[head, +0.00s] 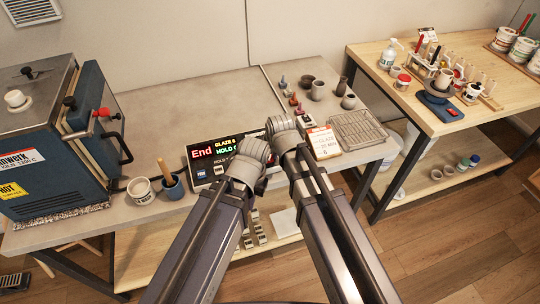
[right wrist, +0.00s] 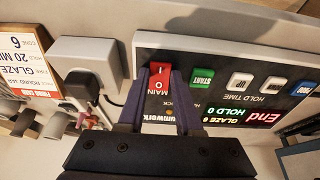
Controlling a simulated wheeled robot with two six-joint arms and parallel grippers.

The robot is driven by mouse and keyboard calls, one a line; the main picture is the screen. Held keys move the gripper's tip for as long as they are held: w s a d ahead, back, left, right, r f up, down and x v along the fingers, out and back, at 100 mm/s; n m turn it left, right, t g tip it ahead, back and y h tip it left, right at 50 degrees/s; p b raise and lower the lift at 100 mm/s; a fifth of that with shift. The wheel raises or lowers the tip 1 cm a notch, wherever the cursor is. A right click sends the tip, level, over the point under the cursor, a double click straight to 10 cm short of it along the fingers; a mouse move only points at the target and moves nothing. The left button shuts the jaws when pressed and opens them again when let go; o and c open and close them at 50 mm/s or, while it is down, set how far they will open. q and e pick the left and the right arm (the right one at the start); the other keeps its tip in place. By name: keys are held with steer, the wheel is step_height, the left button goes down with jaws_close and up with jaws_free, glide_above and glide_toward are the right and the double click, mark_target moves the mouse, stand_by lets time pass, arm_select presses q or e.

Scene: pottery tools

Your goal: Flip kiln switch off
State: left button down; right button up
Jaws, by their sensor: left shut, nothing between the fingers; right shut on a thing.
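The kiln controller (head: 202,172) is a dark panel on the grey bench, with a lit display reading "End" in red. In the right wrist view the panel (right wrist: 222,52) appears upside down. Its red main switch (right wrist: 159,79), marked I and O, sits beside a green START button (right wrist: 201,79). My right gripper (right wrist: 160,96) has its dark fingers on either side of the red switch, shut on it. In the head view my right fingers are hidden behind the wrist. My left gripper (head: 261,185) is shut and empty in front of the panel, partly hidden by its own wrist.
The blue kiln (head: 95,130) stands at the left. A white tub (head: 141,191) and a tool cup (head: 173,187) are left of the panel. A glaze card (head: 323,142) and wire rack (head: 357,130) lie right. A grey socket box with a plug (right wrist: 88,68) is beside the switch.

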jaws_close()
steer(key=shift+w+r, duration=0.1)
steer(key=shift+w+a+r+g+p, duration=0.2)
steer(key=shift+w+g+p, duration=0.15)
steer(key=shift+g+p, duration=0.35)
steer(key=shift+f+g+h, duration=0.1)
steer(key=shift+g+h, duration=0.4)
steer(key=shift+g, duration=0.1)
steer(key=shift+s+d, duration=0.1)
steer(key=o, duration=0.7)
jaws_free()
steer(key=shift+c, duration=0.2)
steer(key=shift+p, duration=0.3)
